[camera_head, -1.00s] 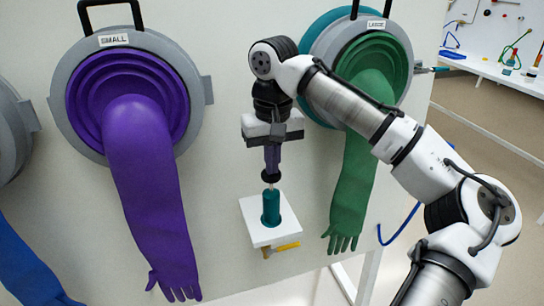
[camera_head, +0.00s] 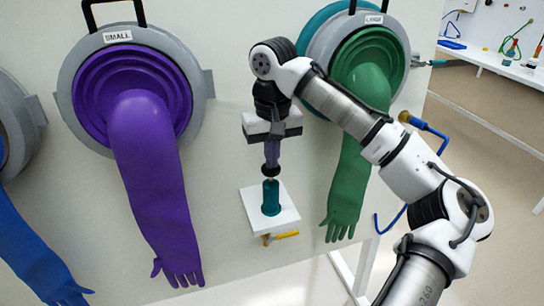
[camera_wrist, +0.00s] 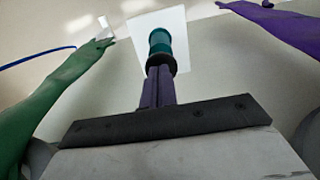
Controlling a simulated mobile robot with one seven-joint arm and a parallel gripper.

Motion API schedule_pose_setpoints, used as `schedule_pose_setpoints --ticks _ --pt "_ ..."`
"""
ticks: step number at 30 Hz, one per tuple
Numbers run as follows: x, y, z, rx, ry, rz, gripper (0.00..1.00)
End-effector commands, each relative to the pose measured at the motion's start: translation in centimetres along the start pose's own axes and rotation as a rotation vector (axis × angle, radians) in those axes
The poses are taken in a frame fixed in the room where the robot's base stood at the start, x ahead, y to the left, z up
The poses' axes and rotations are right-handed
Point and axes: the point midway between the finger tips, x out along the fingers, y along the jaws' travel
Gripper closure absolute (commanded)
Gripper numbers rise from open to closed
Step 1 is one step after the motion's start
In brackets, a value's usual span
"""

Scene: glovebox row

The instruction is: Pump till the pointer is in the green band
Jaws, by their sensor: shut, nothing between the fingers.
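The pump is a teal cylinder (camera_head: 271,198) standing on a small white shelf (camera_head: 287,217) on the pale panel. A black knob (camera_head: 271,173) tops it, with only a short gap between knob and cylinder. My gripper (camera_head: 271,166) points down over the knob with its fingers shut and nothing between them. In the wrist view the closed fingers (camera_wrist: 158,88) line up with the knob (camera_wrist: 161,64) and the teal cylinder (camera_wrist: 160,42). The tips are at the knob; I cannot tell whether they touch. No gauge, pointer or green band shows in either view.
A yellow-handled valve (camera_head: 286,235) hangs under the shelf. A purple glove (camera_head: 155,190) hangs left and a green glove (camera_head: 345,190) right, both near my arm. A blue hose with a brass end (camera_head: 405,117) is behind my arm. A bench (camera_head: 500,65) stands far right.

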Motion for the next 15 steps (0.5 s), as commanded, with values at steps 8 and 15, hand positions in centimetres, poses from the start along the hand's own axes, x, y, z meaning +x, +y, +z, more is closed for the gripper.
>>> schedule_pose_setpoints --ticks 8,15 --pt "-5.5 0.2 -0.6 0.002 0.003 0.005 1.00" --pt "-9.7 0.2 -0.6 0.002 0.005 0.003 1.00"
